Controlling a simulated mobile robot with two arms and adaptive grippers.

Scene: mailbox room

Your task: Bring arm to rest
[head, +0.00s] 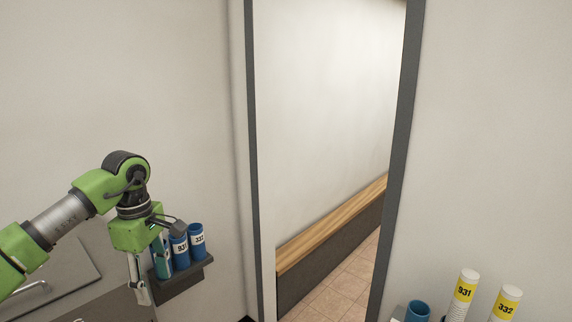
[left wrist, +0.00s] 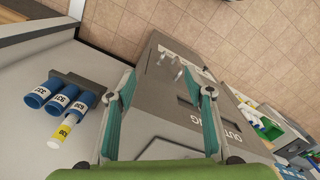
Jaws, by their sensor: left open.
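My left gripper (head: 150,278) hangs pointing down at the lower left of the head view, its green arm coming in from the left edge. It is open, with its teal-padded fingers apart. In the left wrist view its two fingers (left wrist: 166,90) stand wide apart with nothing between them. In the head view the gripper is in front of a wall rack of blue tubes and hides part of it. My right gripper is not in view.
Blue numbered tubes (head: 198,240) stand in a dark wall rack (head: 185,279). A yellow-banded white tube (left wrist: 57,138) shows at the rack. White yellow-labelled tubes (head: 464,292) and a blue tube (head: 418,311) are lower right. A grey OUTGOING box (left wrist: 222,122) lies beyond the fingers. The doorway is clear.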

